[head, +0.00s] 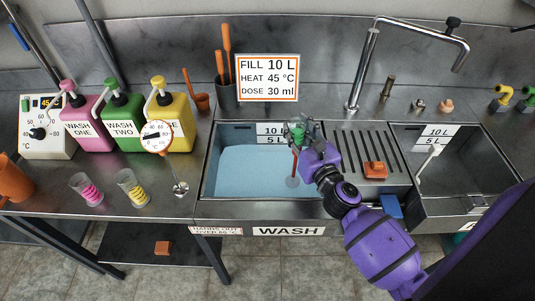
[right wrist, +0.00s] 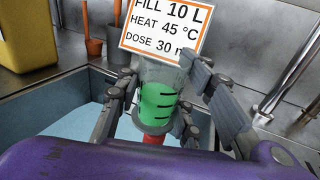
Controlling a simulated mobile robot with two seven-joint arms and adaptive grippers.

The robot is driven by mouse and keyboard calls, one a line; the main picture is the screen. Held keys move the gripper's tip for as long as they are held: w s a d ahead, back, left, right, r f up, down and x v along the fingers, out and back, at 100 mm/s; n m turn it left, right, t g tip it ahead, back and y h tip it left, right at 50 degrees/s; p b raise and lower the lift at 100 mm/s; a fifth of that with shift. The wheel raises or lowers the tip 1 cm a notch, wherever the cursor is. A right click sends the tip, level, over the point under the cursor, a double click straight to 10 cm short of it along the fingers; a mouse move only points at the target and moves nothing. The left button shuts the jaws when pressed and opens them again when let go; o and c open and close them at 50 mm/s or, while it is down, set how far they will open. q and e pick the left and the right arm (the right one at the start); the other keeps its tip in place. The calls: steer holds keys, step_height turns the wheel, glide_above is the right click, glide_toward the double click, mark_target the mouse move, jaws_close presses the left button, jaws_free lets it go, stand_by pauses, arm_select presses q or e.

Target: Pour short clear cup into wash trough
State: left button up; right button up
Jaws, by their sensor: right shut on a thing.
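The short clear cup (head: 299,129) holds green liquid and is in my right gripper (head: 304,132). In the right wrist view the fingers (right wrist: 158,105) close around the cup (right wrist: 158,98); it looks close to upright, and dark marks show on its side. The gripper is over the right part of the wash trough (head: 233,133), above pale blue water (head: 250,168). The trough wall also shows in the right wrist view (right wrist: 60,97). A red rod (head: 294,163) shows below the cup; the cup's lower end is partly hidden. My left gripper is out of view.
Right of the trough are a ribbed drainboard (head: 352,145) with an orange block (head: 375,169), and a second basin (head: 455,165). A tall faucet (head: 362,65) and a sign (head: 267,78) stand behind. Bottles (head: 123,120) and two cups (head: 131,187) stand left.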

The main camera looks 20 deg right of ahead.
steer(key=w+d+f, duration=0.3)
steer(key=w+d, duration=0.1)
steer(key=w, duration=0.1)
steer(key=shift+w+d+y, duration=0.15)
steer(key=shift+w+y, duration=0.15)
